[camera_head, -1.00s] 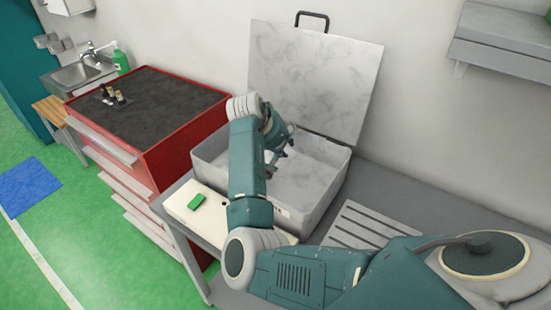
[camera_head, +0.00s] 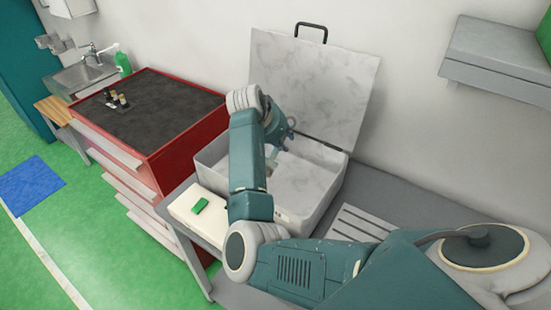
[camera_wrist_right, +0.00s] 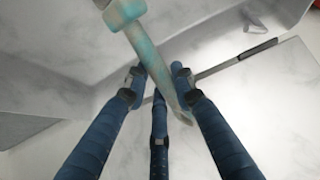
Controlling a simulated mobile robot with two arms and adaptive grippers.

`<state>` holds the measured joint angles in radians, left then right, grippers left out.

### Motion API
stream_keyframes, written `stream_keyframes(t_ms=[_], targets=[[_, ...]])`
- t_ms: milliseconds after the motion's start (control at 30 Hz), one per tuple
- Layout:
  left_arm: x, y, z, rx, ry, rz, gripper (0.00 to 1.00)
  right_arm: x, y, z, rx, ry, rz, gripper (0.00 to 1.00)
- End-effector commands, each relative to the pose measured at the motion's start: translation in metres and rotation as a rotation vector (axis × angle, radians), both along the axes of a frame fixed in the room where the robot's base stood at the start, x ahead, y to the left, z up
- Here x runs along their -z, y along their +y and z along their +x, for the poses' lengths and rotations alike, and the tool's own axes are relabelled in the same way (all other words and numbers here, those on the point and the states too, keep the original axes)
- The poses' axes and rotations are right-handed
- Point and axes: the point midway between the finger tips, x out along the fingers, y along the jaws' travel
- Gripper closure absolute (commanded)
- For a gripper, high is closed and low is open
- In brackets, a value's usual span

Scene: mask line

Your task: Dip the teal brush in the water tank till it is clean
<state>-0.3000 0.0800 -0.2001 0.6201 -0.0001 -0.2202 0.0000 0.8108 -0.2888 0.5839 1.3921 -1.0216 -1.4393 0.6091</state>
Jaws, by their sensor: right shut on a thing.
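The water tank (camera_head: 318,205) is a light grey open box on the bench, its marbled lid (camera_head: 313,85) raised behind it. My right gripper (camera_head: 284,142) is above the tank opening, partly covered by my own arm. In the right wrist view its blue fingers (camera_wrist_right: 157,82) are shut on the teal brush (camera_wrist_right: 148,55). The brush is teal with pale whitish smears and lies slantwise between the fingers; its upper end is cut off by the picture edge. In the head view the brush (camera_head: 271,158) shows only as a small pale teal piece. I cannot make out a water surface. My left gripper is not in view.
A red drawer cabinet (camera_head: 190,135) with small bottles stands left. A grey wall shelf (camera_head: 500,50) hangs upper right.

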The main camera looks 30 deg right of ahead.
Motion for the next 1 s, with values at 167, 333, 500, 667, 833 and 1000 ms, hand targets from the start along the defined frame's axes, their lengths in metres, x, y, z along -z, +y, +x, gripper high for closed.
stream_keyframes(t_ms=[167,333,500,667,833,1000], targets=[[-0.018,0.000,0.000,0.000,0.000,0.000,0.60,-0.019,0.000,0.000,0.000,0.000,-0.001,1.00],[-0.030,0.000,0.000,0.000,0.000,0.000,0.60,-0.033,0.000,0.000,0.001,-0.001,-0.001,1.00],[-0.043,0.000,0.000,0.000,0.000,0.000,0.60,-0.046,0.000,0.000,0.001,-0.001,-0.001,1.00],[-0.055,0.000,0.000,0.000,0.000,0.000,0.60,-0.059,0.000,0.000,0.001,-0.001,-0.001,1.00],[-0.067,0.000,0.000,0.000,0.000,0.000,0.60,-0.073,0.000,0.000,0.000,-0.002,0.000,1.00],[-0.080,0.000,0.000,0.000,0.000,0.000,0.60,-0.087,0.000,0.000,0.000,-0.002,0.000,1.00]])
